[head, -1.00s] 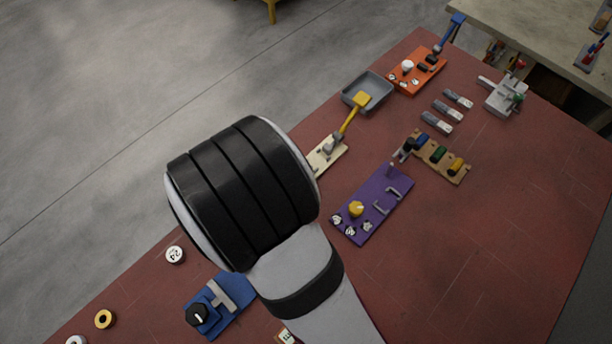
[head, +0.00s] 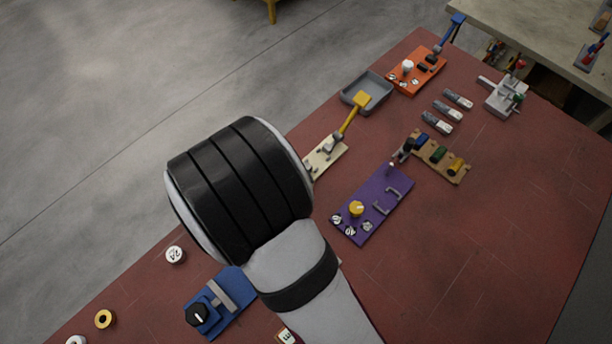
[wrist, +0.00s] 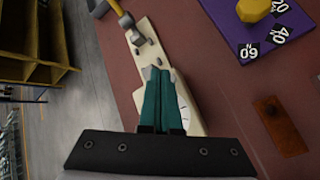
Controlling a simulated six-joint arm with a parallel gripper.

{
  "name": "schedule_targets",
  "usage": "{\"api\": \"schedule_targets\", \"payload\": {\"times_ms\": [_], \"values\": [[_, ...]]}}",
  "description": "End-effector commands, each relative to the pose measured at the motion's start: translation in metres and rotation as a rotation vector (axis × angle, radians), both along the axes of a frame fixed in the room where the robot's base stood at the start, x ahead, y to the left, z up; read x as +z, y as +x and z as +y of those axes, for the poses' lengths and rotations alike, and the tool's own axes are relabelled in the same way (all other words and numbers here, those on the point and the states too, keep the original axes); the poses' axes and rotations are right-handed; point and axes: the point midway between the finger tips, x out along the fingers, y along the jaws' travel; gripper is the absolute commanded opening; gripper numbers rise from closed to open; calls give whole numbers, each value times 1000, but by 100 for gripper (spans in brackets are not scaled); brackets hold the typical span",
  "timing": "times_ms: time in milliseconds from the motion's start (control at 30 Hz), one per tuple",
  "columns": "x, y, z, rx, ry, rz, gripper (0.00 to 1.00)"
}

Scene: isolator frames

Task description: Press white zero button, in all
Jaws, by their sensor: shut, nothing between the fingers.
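My gripper (wrist: 158,73) shows in the wrist view with its teal fingers together and nothing between them. It is over the cream board (wrist: 145,88), whose middle it partly covers; I cannot tell whether the tips touch it. A pale part with thin dark marks (wrist: 184,117) shows right beside the fingers; I cannot read a zero on it. In the head view the cream board (head: 323,160) with its yellow-handled lever (head: 352,112) shows past my arm, which hides my fingers. A white round cap (head: 407,65) stands on the orange board (head: 427,66).
A purple board (head: 376,212) with a yellow knob (head: 356,208) lies right of the cream board. A grey tray (head: 385,98) is behind it. A blue board (head: 238,287) and a white round piece (head: 175,255) are at lower left.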

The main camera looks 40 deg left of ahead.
Motion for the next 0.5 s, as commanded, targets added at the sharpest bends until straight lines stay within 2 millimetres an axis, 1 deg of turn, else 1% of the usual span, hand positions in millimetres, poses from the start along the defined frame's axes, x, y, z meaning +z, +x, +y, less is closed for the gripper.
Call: {"api": "schedule_targets", "payload": {"times_ms": [267,500], "values": [[1,0,0,0,0,0,0],[13,0,0,1,1,0,0]]}}
